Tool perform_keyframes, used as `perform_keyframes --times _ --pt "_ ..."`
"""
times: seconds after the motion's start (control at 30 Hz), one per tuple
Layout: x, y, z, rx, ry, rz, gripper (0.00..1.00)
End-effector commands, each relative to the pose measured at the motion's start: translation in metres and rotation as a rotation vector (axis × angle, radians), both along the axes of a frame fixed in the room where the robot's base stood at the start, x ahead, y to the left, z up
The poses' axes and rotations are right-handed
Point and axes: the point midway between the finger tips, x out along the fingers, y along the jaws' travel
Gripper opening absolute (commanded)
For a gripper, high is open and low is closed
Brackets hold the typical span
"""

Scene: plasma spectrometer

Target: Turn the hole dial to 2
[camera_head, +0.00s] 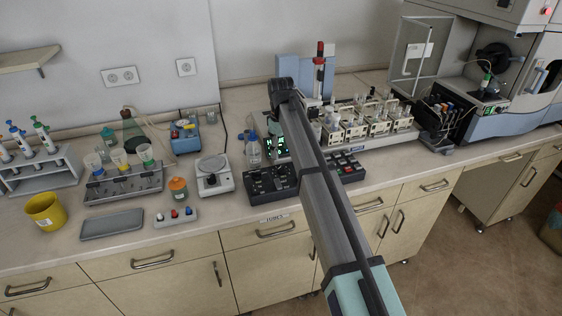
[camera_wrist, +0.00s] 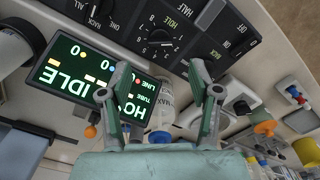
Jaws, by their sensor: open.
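The hole dial (camera_wrist: 160,36) is a round black knob with white numbers around it, on a black control panel seen rotated in the wrist view. The word HOLE is printed beside it. Its exact pointer setting is too small to read. My gripper (camera_wrist: 160,75) is open and empty, and the dial shows between and beyond its fingertips, apart from them. The same control panel (camera_head: 268,186) shows in the head view, partly covered by my arm. My gripper is not clearly visible there.
A lit display (camera_wrist: 80,75) reading IDLE stands beside the panel. A small bottle (camera_wrist: 162,118) shows between the fingers. In the head view, a white balance (camera_head: 213,175) stands left of the panel, and the sampler racks (camera_head: 375,122) stand to the right.

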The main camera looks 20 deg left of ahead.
Motion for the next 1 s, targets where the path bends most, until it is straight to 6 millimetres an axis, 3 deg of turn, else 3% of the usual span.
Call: perform_keyframes --times 0.2,0.4,0.8,0.83,1.0 --pt "-0.001 -0.001 -0.038 -0.001 0.001 0.0 0.62" --pt "0.0 0.0 -0.06 0.0 0.001 -0.001 0.62" --pt "0.0 0.0 -0.067 0.001 0.0 -0.001 0.62" --pt "0.0 0.0 -0.067 0.001 0.0 -0.001 0.59" --pt "0.0 0.0 -0.067 0.001 0.0 -0.001 0.03"
